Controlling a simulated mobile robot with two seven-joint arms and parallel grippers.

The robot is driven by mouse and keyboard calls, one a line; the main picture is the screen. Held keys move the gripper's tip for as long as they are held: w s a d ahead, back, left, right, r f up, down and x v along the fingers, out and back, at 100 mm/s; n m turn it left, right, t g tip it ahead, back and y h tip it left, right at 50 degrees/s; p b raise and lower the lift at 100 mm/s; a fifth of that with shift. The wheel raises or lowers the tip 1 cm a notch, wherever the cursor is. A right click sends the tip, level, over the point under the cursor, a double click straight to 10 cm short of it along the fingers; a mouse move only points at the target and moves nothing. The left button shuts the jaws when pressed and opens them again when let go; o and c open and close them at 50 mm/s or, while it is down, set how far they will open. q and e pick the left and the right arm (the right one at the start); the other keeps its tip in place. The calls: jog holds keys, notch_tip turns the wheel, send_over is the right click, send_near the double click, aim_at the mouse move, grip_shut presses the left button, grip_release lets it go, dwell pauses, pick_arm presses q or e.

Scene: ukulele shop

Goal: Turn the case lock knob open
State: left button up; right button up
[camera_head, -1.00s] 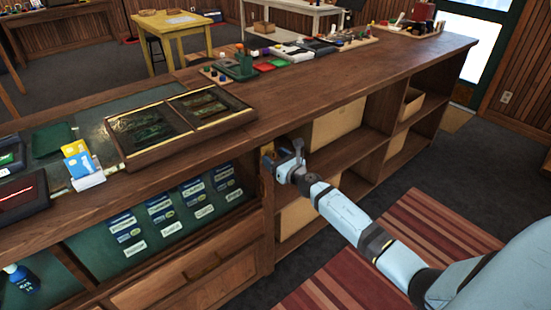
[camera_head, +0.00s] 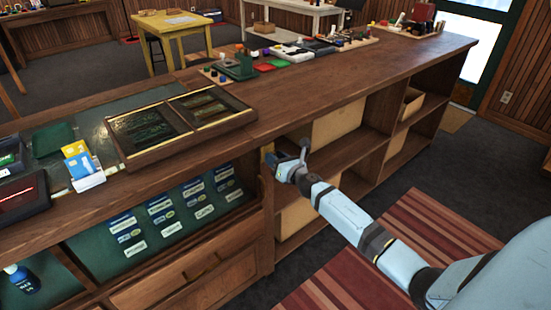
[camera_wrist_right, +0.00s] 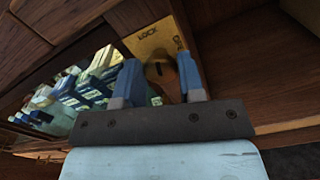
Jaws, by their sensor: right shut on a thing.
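The lock plate (camera_wrist_right: 155,40) is a yellow-brass plate lettered "LOCK", with a second word at its right edge partly cut off, in the right wrist view. The dark knob (camera_wrist_right: 160,70) sits on it between my fingers. My right gripper (camera_wrist_right: 158,75) has its two blue fingers on either side of the knob and is shut on it. In the head view my right gripper (camera_head: 282,160) is at the counter's front, by the post between the glazed case and the open shelves, and it hides most of the plate. My left gripper is not in view.
The wooden counter (camera_head: 330,85) runs above the gripper. A framed display case (camera_head: 185,120) lies on its top. Open shelves (camera_head: 345,155) are to the right, and a case with cards (camera_head: 165,215) is to the left. A striped rug (camera_head: 440,225) covers the floor.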

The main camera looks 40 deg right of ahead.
pick_arm(q)
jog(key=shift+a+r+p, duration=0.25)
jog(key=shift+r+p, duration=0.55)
jog(key=shift+p, duration=0.75)
pick_arm(e)
jog(key=shift+d+f+m, duration=0.1)
jog(key=shift+m, duration=3.55)
jog(key=shift+d+f+m, duration=0.1)
jog(key=shift+m, duration=3.55)
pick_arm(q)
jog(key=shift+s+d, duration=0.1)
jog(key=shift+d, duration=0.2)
pick_arm(e)
jog(key=o, duration=0.9)
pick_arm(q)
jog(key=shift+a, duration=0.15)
pick_arm(e)
jog(key=shift+s, duration=0.1)
